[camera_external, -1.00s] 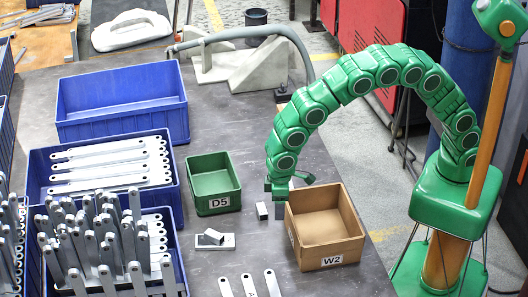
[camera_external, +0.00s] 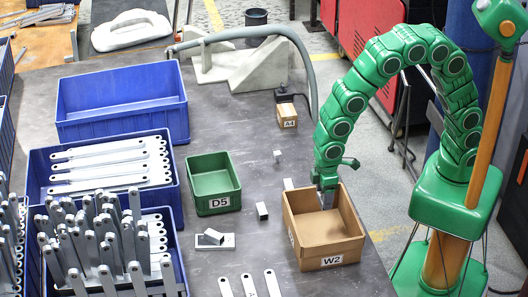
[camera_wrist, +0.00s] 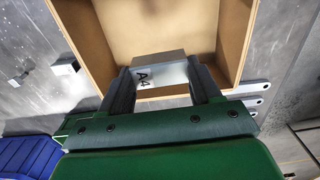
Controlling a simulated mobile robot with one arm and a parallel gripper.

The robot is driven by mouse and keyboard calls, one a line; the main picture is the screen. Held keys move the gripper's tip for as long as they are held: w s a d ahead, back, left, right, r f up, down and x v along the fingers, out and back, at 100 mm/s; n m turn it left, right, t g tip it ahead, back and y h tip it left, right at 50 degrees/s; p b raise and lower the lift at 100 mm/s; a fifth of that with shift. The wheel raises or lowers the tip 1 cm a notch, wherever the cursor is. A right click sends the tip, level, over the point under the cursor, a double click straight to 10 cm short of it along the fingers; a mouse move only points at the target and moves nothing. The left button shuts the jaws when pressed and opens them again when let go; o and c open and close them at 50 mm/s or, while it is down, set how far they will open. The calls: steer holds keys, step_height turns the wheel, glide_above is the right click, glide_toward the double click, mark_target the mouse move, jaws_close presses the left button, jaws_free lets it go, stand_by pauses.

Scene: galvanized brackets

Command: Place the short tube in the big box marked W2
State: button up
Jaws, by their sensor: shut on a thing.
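The big brown box marked W2 (camera_external: 332,262) stands open near the table's right edge. My gripper (camera_external: 327,201) points down at the mouth of this box. In the wrist view my gripper (camera_wrist: 166,88) is shut on a short grey metal piece (camera_wrist: 175,72), which looks like the short tube and bears the marking A4. The box (camera_wrist: 120,25) lies beyond the held piece there, with its inside visible. In the external view the held piece is too hidden to make out, and I cannot tell how deep it hangs.
A green bin marked D5 (camera_external: 217,206) and blue crates (camera_external: 122,130) stand to the left. Loose grey blocks (camera_external: 262,211) lie left of the box. A small brown box marked A4 (camera_external: 287,115) stands behind. Flat bars (camera_external: 249,285) lie in front.

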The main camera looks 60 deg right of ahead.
glide_toward(321, 238)
steer(key=shift+f, duration=2.75)
steer(key=shift+f, duration=0.15)
steer(key=o, duration=1.2)
steer(key=shift+c, duration=0.2)
step_height(321, 238, up, 11)
steer(key=shift+w+a+r, duration=0.1)
steer(key=shift+r, duration=0.55)
